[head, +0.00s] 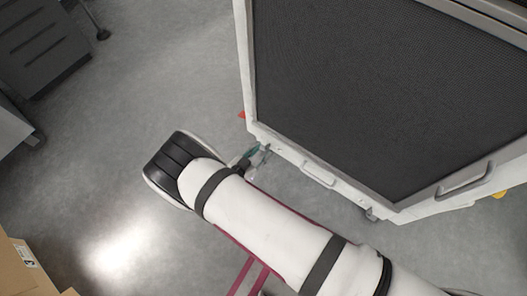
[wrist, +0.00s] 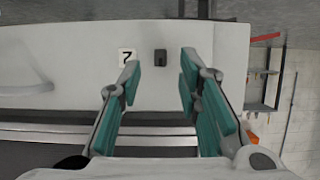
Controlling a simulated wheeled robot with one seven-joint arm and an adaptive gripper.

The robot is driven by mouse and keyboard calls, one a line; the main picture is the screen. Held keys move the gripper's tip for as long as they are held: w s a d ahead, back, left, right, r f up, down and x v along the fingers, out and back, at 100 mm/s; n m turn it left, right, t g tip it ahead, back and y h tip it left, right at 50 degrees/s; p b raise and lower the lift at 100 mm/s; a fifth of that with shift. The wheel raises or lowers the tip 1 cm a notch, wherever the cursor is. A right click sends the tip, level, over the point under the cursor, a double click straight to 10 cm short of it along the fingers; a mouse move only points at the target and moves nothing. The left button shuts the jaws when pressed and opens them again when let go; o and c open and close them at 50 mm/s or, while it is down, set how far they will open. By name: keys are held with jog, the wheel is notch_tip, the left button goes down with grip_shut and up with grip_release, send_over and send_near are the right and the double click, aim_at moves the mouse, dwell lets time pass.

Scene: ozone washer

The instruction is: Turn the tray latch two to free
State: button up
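The tray latch (wrist: 160,57) is a small dark block on a pale, flat panel in the wrist view. A white label (wrist: 127,57) with a black mark like a 2 is just left of it. My gripper (wrist: 160,78) is open, with teal pads on both fingers. The latch appears between the fingertips, a little beyond them; I see no contact. In the head view, my gripper (head: 255,153) is mostly hidden behind my arm, with a bit of teal showing at the machine's lower left corner. The latch is not visible there.
The white machine (head: 249,60) has a dark mesh panel (head: 390,90) and handles (head: 318,174) along its lower side. Grey cabinets (head: 45,40) stand at upper left, and a cardboard box (head: 20,275) at lower left. Open floor (head: 170,80) lies left of the machine.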

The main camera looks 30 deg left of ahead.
aim_at(267, 147)
jog(key=shift+x, duration=1.1)
grip_shut()
